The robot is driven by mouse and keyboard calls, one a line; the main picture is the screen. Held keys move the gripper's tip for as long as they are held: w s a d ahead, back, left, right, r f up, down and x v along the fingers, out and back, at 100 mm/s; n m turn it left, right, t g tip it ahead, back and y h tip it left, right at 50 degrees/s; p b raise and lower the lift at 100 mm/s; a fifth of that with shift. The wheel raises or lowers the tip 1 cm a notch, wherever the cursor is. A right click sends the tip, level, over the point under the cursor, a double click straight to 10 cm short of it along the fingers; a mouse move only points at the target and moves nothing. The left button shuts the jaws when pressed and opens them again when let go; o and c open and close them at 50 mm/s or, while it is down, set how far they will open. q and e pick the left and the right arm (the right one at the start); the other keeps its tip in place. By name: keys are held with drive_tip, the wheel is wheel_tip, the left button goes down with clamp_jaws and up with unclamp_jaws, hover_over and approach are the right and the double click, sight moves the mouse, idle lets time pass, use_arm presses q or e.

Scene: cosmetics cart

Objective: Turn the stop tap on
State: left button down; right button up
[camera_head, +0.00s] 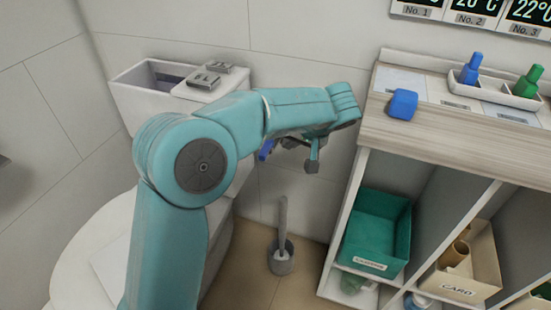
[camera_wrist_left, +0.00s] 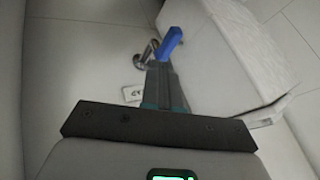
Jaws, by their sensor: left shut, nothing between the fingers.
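The stop tap shows best in the left wrist view: a blue lever handle (camera_wrist_left: 169,43) on a small metal valve (camera_wrist_left: 147,54) at the wall. In the head view only a bit of the blue handle (camera_head: 266,150) shows beside the cistern, under my left arm. My left gripper (camera_wrist_left: 161,68) is shut and empty. Its fingertips are right at the near end of the blue handle; I cannot tell whether they touch it. In the head view the left gripper (camera_head: 288,143) is partly hidden by its own arm. My right gripper is not in view.
The white toilet cistern (camera_head: 150,105) stands left of the tap. A toilet brush in its holder (camera_head: 281,258) is on the floor below. The shelf unit (camera_head: 340,225) with a green bin (camera_head: 375,232) is at the right. A small label (camera_wrist_left: 133,93) is near the valve.

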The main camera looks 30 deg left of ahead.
sight(266, 149)
use_arm(q)
drive_tip(key=b+x, duration=0.3)
drive_tip(key=x, duration=0.7)
